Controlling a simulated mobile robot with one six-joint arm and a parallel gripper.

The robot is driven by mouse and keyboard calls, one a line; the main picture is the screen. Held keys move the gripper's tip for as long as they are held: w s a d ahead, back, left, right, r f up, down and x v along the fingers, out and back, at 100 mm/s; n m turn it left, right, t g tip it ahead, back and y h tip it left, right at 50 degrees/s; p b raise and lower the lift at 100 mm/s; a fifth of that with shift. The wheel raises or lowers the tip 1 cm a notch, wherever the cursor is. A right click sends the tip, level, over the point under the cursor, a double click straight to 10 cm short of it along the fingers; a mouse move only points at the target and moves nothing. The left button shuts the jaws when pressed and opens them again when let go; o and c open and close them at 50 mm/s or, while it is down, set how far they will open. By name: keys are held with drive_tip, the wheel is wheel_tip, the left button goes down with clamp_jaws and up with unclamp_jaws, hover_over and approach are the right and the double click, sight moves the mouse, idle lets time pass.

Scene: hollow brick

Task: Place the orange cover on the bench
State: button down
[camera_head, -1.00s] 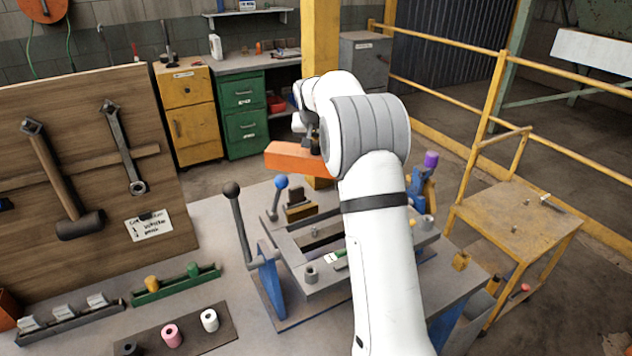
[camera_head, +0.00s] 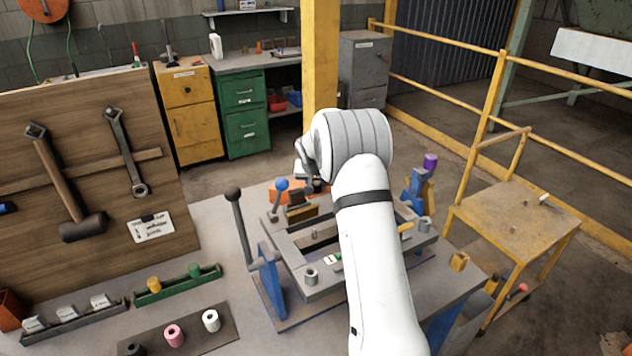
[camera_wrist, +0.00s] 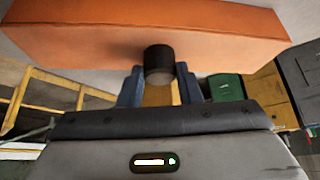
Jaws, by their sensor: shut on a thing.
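The orange cover (camera_head: 280,196) is low at the far side of the bench (camera_head: 219,267), mostly hidden behind the fixture's parts and my arm in the head view. The wrist view shows the cover (camera_wrist: 130,30) as a wide orange block with a dark round knob (camera_wrist: 159,60). My gripper (camera_head: 308,186) is shut on that knob, with its blue-grey fingers (camera_wrist: 159,88) on either side. I cannot tell whether the cover touches the bench top.
A grey fixture frame (camera_head: 290,246) stands in front of the cover, with a black-knobbed lever (camera_head: 236,220) and a blue-knobbed lever (camera_head: 280,185). A tool board (camera_head: 85,180) stands at left. A yellow cart (camera_head: 515,215) is at right.

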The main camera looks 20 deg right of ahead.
drive_tip(key=shift+f, duration=0.1)
drive_tip(key=c, duration=1)
unclamp_jaws()
drive_tip(key=shift+c, duration=0.2)
drive_tip(key=b+v, duration=0.2)
drive_tip(key=v, duration=1)
drive_tip(key=shift+r, duration=0.3)
